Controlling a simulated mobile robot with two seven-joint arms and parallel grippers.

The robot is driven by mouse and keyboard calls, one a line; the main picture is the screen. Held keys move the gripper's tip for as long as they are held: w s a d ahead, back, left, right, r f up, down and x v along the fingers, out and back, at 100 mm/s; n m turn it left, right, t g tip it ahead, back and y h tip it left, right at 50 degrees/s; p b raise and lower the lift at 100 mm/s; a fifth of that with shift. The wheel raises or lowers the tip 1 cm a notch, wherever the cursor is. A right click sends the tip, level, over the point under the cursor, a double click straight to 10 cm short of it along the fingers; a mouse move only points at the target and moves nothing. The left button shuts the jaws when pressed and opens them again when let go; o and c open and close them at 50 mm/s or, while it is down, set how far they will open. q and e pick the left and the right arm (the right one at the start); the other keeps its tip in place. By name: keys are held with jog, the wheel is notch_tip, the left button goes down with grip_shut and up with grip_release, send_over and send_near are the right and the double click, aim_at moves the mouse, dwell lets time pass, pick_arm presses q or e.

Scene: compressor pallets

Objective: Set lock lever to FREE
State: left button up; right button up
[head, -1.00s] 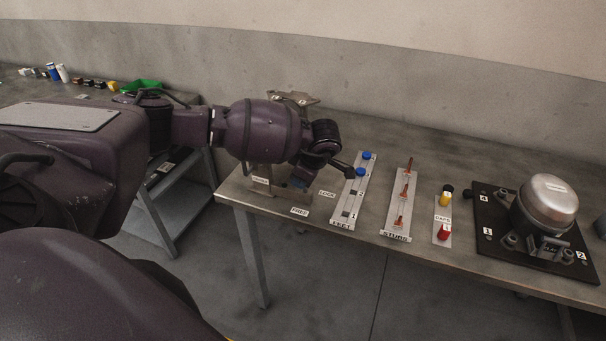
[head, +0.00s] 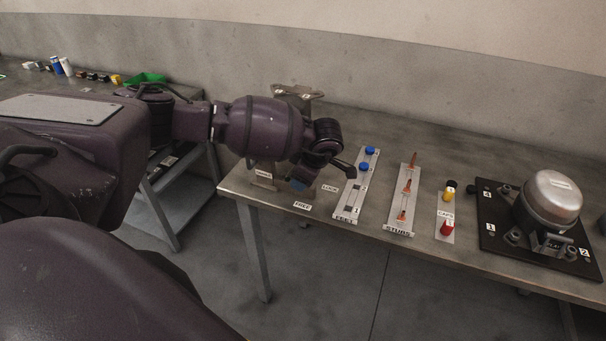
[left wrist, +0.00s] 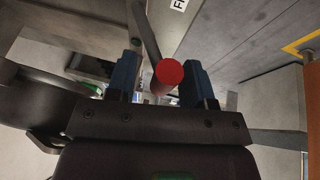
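The lock lever ends in a red knob (left wrist: 168,74), seen in the left wrist view; its grey rod runs up and away behind it. In the head view the lever is hidden behind my left arm. My left gripper (left wrist: 160,80) is open, with its two blue fingertips apart. The knob appears in the gap between them, closer to the right-hand fingertip; I cannot tell whether it touches. In the head view the left gripper (head: 298,184) points down just behind the FREE label (head: 302,205). The LOCK label (head: 330,188) lies to its right. My right gripper is not in view.
Right of the labels stand the feet strip (head: 349,200), the studs strip (head: 396,214), the caps strip (head: 446,216) and a compressor (head: 551,200) on a dark plate. A metal bracket (head: 297,91) stands behind my arm. The table's front edge is close below FREE.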

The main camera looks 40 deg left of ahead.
pick_arm(q)
jog(key=shift+w+r, duration=0.1)
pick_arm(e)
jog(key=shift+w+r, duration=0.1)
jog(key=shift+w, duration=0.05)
pick_arm(q)
jog(key=shift+r, duration=0.15)
jog(key=shift+d+r, duration=0.2)
jog(key=shift+r, duration=0.15)
jog(key=v, duration=0.9)
jog(key=shift+d+r, duration=0.15)
jog(key=shift+r, duration=0.1)
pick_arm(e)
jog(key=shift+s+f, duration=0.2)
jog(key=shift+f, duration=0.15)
pick_arm(q)
jog(key=shift+c, duration=0.2)
